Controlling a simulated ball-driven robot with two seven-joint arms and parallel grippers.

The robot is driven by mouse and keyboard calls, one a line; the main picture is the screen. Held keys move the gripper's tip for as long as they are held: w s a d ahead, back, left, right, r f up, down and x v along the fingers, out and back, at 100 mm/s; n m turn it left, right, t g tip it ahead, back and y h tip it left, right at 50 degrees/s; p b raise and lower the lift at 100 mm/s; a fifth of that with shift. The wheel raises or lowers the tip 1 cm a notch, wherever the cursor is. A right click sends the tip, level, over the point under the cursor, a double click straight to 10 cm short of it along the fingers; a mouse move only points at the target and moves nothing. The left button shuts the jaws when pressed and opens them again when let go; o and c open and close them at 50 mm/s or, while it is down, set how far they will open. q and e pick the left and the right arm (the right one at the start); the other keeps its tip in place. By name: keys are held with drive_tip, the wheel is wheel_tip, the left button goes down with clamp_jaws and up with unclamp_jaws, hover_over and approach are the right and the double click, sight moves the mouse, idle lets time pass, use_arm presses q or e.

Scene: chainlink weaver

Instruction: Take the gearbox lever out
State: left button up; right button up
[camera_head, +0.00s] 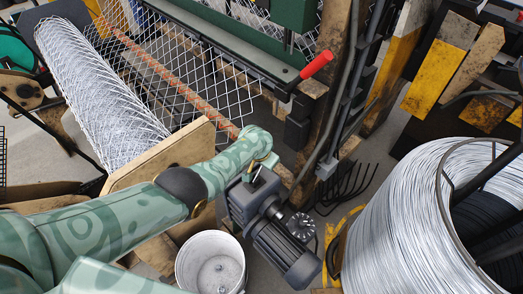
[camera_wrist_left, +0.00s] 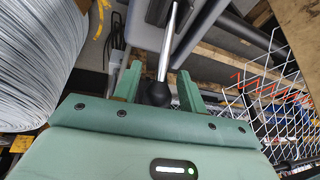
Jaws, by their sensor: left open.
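The gearbox lever is a silver rod (camera_wrist_left: 166,50) with a black ball knob (camera_wrist_left: 158,93), seen in the left wrist view. Its rod runs up the picture to a grey housing. My left gripper (camera_wrist_left: 158,88) is open, with one green finger on each side of the knob. I cannot tell whether either finger touches it. In the head view my left gripper (camera_head: 265,163) is above the grey gearbox (camera_head: 252,198), which has a dark motor (camera_head: 283,250) attached. The arm hides the lever there. My right gripper is not in view.
A big wire coil (camera_head: 400,225) stands at right. A white bucket (camera_head: 210,262) is below the gearbox. A roll of wire mesh (camera_head: 98,90) and a wooden board (camera_head: 160,155) lie left. A red-handled lever (camera_head: 316,65) juts from the green machine behind.

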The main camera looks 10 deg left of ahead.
use_arm(q)
drive_tip(key=p+v, duration=1.2)
drive_tip(key=v, duration=0.3)
drive_tip(key=shift+d+r, duration=0.15)
drive_tip(key=shift+d, duration=0.05)
drive_tip(key=shift+w, duration=0.1)
